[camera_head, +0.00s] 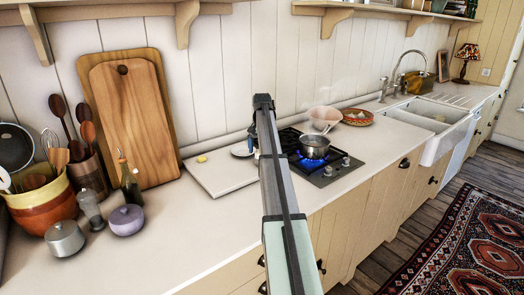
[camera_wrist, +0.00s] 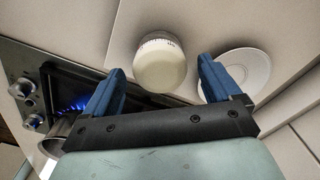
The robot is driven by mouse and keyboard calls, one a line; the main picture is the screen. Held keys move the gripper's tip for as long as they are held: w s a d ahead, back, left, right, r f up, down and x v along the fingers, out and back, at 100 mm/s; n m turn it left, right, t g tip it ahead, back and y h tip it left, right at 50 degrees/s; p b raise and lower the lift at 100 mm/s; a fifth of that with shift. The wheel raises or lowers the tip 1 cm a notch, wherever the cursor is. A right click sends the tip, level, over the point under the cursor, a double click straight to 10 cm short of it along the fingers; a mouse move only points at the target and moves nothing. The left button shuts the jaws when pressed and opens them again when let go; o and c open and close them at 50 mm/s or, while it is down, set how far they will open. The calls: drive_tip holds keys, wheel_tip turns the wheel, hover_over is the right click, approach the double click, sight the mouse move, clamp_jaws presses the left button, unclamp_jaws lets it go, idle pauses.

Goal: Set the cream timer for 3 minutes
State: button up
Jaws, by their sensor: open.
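The cream timer (camera_wrist: 160,65) shows in the wrist view as a round cream knob with a band of fine marks around its far edge. My gripper (camera_wrist: 161,72) is open, with one blue finger to the left of the timer and one to the right. The timer appears in the gap between them, and I see no clear contact. I cannot read its setting. In the head view my arm hides the timer, and only a little of my gripper (camera_head: 254,142) shows beside the arm.
A steel pot (camera_head: 314,146) stands over a lit blue flame on the black hob (camera_head: 326,174), right of my arm. A white plate (camera_head: 241,150) lies left of it; it also shows in the wrist view (camera_wrist: 256,66). A pale board (camera_head: 222,179) holds a small yellow piece (camera_head: 202,158).

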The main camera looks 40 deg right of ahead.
drive_tip(key=shift+f, duration=0.3)
drive_tip(key=c, duration=1.1)
drive_tip(key=shift+m, duration=0.4)
drive_tip(key=o, duration=1.1)
drive_tip(key=shift+r, duration=0.1)
wheel_tip(320, 180, up, 14)
